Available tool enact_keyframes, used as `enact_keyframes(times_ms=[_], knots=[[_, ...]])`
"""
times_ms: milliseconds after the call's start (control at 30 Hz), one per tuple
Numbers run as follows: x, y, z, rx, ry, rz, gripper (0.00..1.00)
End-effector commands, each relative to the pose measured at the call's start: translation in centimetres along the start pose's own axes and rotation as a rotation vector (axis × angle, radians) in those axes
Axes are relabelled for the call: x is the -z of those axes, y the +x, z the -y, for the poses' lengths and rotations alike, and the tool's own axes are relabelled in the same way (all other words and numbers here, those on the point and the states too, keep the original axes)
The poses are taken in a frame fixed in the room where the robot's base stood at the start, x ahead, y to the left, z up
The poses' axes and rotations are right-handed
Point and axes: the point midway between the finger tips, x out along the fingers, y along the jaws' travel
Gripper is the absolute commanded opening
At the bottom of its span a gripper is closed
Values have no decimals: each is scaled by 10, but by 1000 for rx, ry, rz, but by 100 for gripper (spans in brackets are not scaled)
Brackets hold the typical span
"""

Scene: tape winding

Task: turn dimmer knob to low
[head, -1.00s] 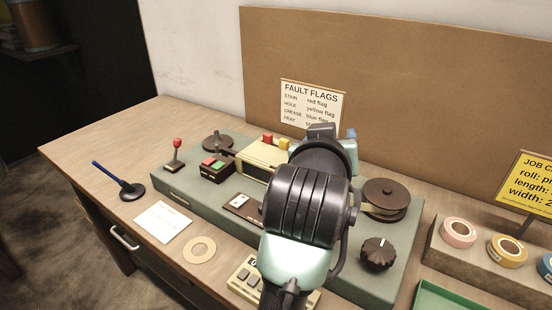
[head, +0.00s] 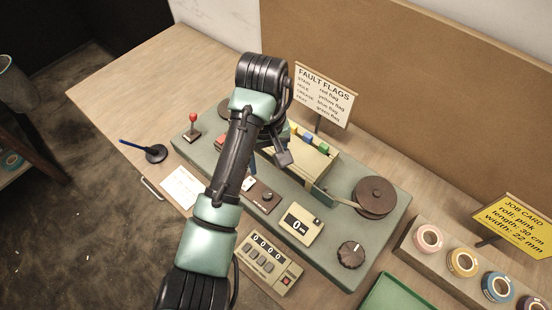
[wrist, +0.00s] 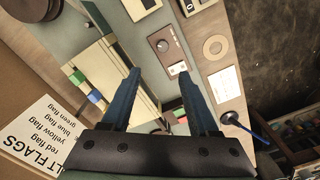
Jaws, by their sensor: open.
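A small round knob (head: 267,197) sits on a dark brown plate (head: 258,205) in the middle of the green bench unit; it also shows in the wrist view (wrist: 163,45). A larger black knob (head: 351,255) with a pale pointer mark stands at the unit's front right. I cannot read a label naming either as the dimmer. My gripper (wrist: 159,72) is open and empty, its two blue fingers above the unit. In the wrist view the brown plate shows beyond the gap between the fingertips. In the head view my arm mostly hides the gripper.
A brown reel (head: 375,196), a cream box (head: 303,160) with coloured flags and a red-topped lever (head: 193,127) stand on the unit. A counter (head: 265,258) lies in front. Tape rolls (head: 462,263) and a green tray (head: 399,294) are at right.

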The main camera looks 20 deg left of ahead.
Motion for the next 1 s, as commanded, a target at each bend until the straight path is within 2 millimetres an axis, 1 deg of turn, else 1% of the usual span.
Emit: enact_keyframes(times_ms=[133, 267, 300, 500, 600, 700, 833, 1000], knots=[[-1, 13, 2, 4, -4, 9, 61], [-2, 36, 1, 3, -3, 8, 61], [-2, 39, 2, 4, -4, 9, 61], [-2, 81, 2, 5, -2, 9, 61], [-2, 99, 2, 5, -2, 8, 61], [-1, 113, 2, 4, -1, 5, 61], [-1, 125, 1, 3, -1, 5, 61], [-1, 130, 1, 2, -1, 3, 61]])
